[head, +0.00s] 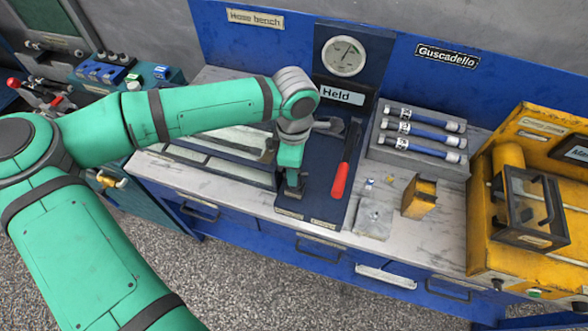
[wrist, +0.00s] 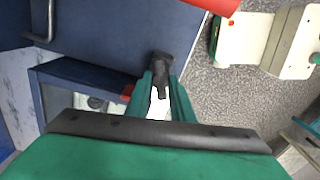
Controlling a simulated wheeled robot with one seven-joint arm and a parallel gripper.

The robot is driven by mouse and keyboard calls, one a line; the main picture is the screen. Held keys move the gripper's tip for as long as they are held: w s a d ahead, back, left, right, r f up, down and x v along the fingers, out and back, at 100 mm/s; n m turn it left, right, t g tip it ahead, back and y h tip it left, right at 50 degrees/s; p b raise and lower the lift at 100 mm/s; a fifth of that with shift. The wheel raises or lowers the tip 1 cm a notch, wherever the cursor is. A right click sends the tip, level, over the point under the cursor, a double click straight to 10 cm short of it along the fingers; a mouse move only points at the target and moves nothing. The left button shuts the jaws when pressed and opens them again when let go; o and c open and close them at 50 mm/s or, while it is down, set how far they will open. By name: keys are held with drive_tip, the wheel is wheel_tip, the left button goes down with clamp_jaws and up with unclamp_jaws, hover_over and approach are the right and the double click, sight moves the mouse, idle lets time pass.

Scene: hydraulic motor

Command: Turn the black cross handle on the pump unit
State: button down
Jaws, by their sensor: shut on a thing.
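The pump unit (head: 318,205) is a dark blue base plate on the bench. A round gauge (head: 344,56) and a "Held" sign stand at its back. A red-gripped lever (head: 340,180) lies on its right side. My gripper (head: 292,186) points down at the front left of the plate. Its fingers (wrist: 160,90) are shut on a black part, which I take as the black cross handle (wrist: 162,66). The handle is mostly hidden by the fingers, so its full cross shape and angle cannot be made out.
A rack of blue-and-silver cylinders (head: 420,128) stands to the right, with a small yellow block (head: 419,198) in front. A large yellow machine (head: 500,235) fills the right end. Drawer handles (head: 320,254) stick out below the bench edge. Grey floor lies in front.

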drive_tip(key=n, duration=0.3)
drive_tip(key=shift+s+d+n, duration=0.1)
drive_tip(key=shift+s+n, duration=0.05)
drive_tip(key=shift+n, duration=0.25)
drive_tip(key=n, duration=0.3)
drive_tip(key=shift+n, duration=0.3)
drive_tip(key=shift+d+n, duration=0.15)
drive_tip(key=shift+n, duration=2.65)
drive_tip(key=shift+s, duration=0.1)
drive_tip(key=c, duration=1.5)
unclamp_jaws()
drive_tip(key=shift+w, duration=0.2)
drive_tip(key=shift+c, duration=0.2)
